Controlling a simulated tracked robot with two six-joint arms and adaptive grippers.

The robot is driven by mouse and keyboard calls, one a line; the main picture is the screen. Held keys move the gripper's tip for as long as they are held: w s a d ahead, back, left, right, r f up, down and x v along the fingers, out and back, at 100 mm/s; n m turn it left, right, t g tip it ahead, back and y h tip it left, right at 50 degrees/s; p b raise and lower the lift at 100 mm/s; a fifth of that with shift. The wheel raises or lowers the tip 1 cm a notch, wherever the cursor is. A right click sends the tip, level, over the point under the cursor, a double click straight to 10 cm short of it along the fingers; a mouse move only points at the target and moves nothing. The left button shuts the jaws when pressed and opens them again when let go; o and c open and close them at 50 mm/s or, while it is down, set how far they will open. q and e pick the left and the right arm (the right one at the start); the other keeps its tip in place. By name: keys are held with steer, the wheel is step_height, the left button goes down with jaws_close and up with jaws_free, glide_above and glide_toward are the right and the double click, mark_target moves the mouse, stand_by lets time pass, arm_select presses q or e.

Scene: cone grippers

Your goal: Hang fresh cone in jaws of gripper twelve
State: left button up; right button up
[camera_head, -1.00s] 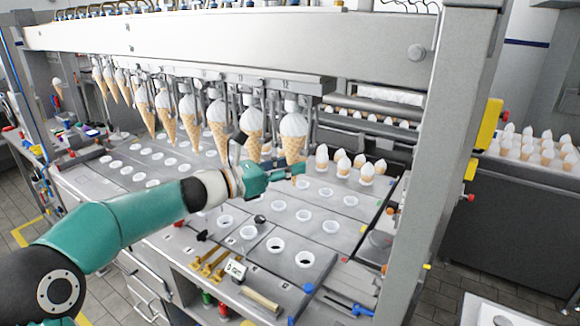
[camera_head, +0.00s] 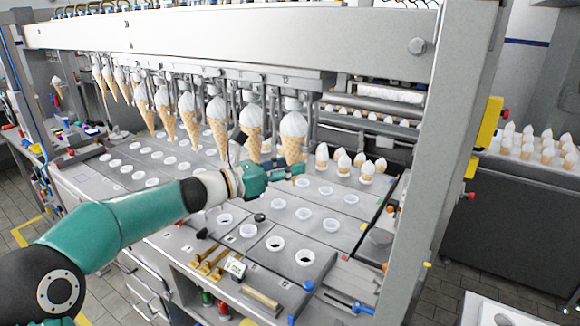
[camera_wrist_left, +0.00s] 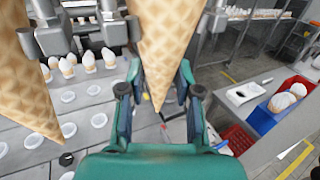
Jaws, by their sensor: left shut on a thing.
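The cone at the right end of the hanging row (camera_head: 292,145) is upright, point down, with its white top against the jaws under the machine's bar. My left gripper (camera_head: 283,172) is shut around the lower part of this cone. In the left wrist view the cone (camera_wrist_left: 167,40) comes down between the two fingers (camera_wrist_left: 158,98), its point showing below. Whether the jaws above hold its top is hidden. A neighbouring cone (camera_head: 252,124) hangs just to the left; it also shows in the left wrist view (camera_wrist_left: 28,85). My right gripper is not in view.
Below is a grey plate with white ring holders (camera_head: 303,213). Several cones stand in holders (camera_head: 345,163) to the right. A thick frame post (camera_head: 435,190) rises at the right. Brass clamps (camera_head: 208,262) and a small white sign (camera_head: 236,267) sit at the front edge.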

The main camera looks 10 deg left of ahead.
arm_select(q)
steer(key=o, duration=1.2)
steer(key=shift+s, duration=0.1)
steer(key=s+a+b, duration=0.1)
steer(key=s, duration=0.1)
steer(key=s+a+b, duration=0.1)
steer(key=s+b, duration=0.1)
steer(key=s, duration=0.1)
steer(key=s+a+b, duration=0.1)
steer(key=s, duration=0.2)
steer(key=shift+s+a, duration=0.1)
steer(key=shift+a, duration=0.1)
stand_by(0.9)
